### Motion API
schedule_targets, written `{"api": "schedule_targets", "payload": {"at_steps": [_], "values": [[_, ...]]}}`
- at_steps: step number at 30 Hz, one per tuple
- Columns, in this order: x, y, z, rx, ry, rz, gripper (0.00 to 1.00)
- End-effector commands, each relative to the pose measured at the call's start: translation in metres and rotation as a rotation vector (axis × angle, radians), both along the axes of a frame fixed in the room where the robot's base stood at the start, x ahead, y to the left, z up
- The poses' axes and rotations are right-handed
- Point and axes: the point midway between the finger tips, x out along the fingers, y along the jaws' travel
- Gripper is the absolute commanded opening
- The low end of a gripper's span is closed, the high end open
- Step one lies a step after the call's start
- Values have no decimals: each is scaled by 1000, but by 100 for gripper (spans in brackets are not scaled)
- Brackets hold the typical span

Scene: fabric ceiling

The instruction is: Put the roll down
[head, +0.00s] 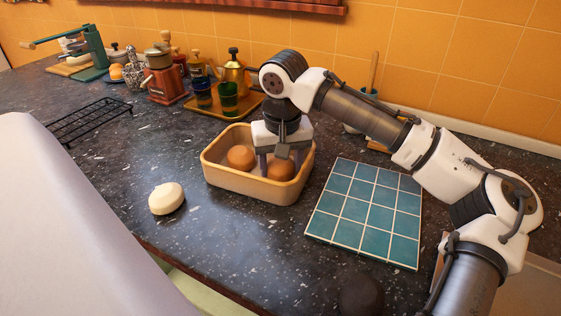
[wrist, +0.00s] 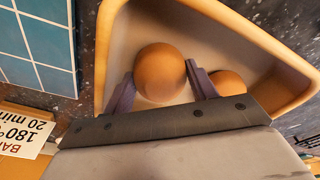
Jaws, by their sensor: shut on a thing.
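My gripper (head: 281,163) reaches down into a tan rectangular dish (head: 225,186) on the dark counter. It is shut on a round brown roll (head: 281,170), with one finger on either side. In the wrist view the held roll (wrist: 160,70) sits between the purple-grey fingers, over the dish floor. I cannot tell whether it touches the floor. A second brown roll (head: 241,157) lies in the left part of the dish. In the wrist view this second roll (wrist: 227,82) is partly hidden behind the right finger and gripper body.
A pale round piece (head: 167,199) lies left of the dish. A blue tiled board (head: 368,212) lies right of it. A black wire rack (head: 90,118) is at the left.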

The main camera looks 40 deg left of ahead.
Motion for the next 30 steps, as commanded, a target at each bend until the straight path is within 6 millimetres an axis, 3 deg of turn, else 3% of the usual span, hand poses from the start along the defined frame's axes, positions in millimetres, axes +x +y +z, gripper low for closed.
{"api": "schedule_targets", "payload": {"at_steps": [9,10,12,23,30], "values": [[0,0,-3,1,0,1,34],[0,0,-2,1,-1,0,61],[0,0,-2,1,-1,0,66],[0,0,5,2,-3,0,66],[-4,-4,50,4,-2,1,66]]}}
